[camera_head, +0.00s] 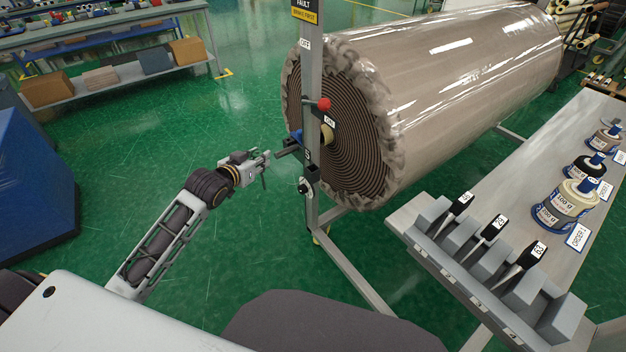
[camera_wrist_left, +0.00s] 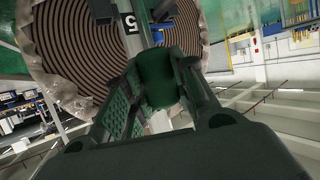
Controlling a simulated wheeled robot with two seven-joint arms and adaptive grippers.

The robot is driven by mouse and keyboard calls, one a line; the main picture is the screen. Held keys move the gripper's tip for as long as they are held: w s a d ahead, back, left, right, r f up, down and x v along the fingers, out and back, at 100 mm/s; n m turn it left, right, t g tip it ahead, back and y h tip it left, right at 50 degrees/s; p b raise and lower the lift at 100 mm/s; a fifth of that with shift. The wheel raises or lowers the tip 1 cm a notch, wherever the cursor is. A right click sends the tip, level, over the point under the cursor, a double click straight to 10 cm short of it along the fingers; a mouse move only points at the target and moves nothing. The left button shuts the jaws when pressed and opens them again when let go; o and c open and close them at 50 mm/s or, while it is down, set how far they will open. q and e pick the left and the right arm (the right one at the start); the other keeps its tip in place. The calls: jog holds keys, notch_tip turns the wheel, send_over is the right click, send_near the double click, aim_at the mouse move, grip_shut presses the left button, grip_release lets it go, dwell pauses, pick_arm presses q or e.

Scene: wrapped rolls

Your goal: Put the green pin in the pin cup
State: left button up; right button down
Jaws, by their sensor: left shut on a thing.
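My left gripper (camera_head: 263,161) is just left of the upright grey post (camera_head: 311,90) in front of the big wrapped roll. In the left wrist view its two fingers (camera_wrist_left: 160,72) are closed on the dark green pin (camera_wrist_left: 156,82), with the post and the roll's spiral end beyond. In the head view I cannot make out the pin apart from the gripper. Dark fittings (camera_head: 308,180) sit on the post near the gripper; I cannot tell whether one is the pin cup. My right gripper is not in view.
The wrapped roll (camera_head: 450,75) lies behind the post, which carries a red knob (camera_head: 324,104) and a blue part. A grey table (camera_head: 545,150) at right holds a slotted rack (camera_head: 470,262) with black-handled tools and several spools. Green floor is clear left of the gripper.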

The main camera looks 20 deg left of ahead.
pick_arm(q)
jog(key=shift+w+d, duration=0.1)
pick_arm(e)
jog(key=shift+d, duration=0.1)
